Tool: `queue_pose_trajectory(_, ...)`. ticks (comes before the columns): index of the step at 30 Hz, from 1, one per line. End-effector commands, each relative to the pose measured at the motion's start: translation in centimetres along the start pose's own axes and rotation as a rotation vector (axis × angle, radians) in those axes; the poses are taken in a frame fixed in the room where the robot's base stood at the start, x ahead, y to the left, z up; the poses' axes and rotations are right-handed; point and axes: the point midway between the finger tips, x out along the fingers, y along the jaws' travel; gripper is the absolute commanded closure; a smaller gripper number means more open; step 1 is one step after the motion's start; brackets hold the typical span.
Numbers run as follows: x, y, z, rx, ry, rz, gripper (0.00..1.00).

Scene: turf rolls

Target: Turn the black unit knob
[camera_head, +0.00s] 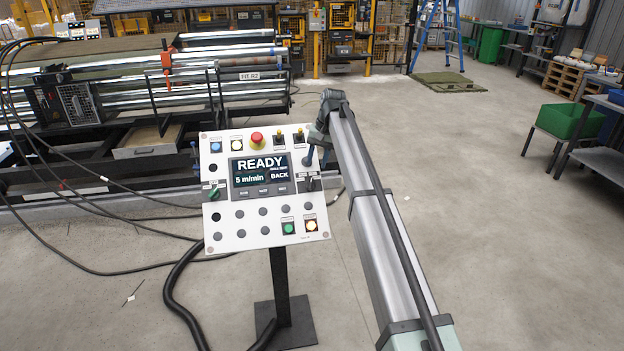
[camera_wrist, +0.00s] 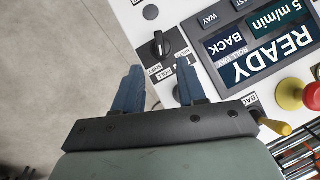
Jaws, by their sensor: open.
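The control panel (camera_head: 240,240) stands on a post, with a lit screen (camera_head: 261,175) reading READY, 5 m/min and BACK. A black knob (camera_wrist: 165,43) shows in the wrist view beside the screen, just beyond my fingertips; small labels near it are hard to read. In the head view a dark knob (camera_head: 313,185) sits at the panel's right edge. My gripper (camera_wrist: 159,70) is open, its two blue fingers apart and pointing toward the knob, with no contact visible. In the head view my gripper (camera_head: 312,158) is at the panel's upper right, partly hidden by my arm.
A red emergency button (camera_head: 257,139), a green knob (camera_head: 213,194), toggles and several push buttons share the panel. Cables (camera_head: 186,270) run along the floor at left. A roller machine (camera_head: 130,80) stands behind.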

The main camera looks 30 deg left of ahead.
Motion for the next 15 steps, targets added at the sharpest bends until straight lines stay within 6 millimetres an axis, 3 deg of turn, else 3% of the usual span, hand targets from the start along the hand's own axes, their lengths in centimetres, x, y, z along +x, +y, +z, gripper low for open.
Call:
queue_pose_trajectory(6,4.0,0.0,0.1,-0.001,0.000,0.000,0.60)
queue_pose_trajectory(15,7.3,0.0,0.0,-0.001,0.001,0.000,0.60)
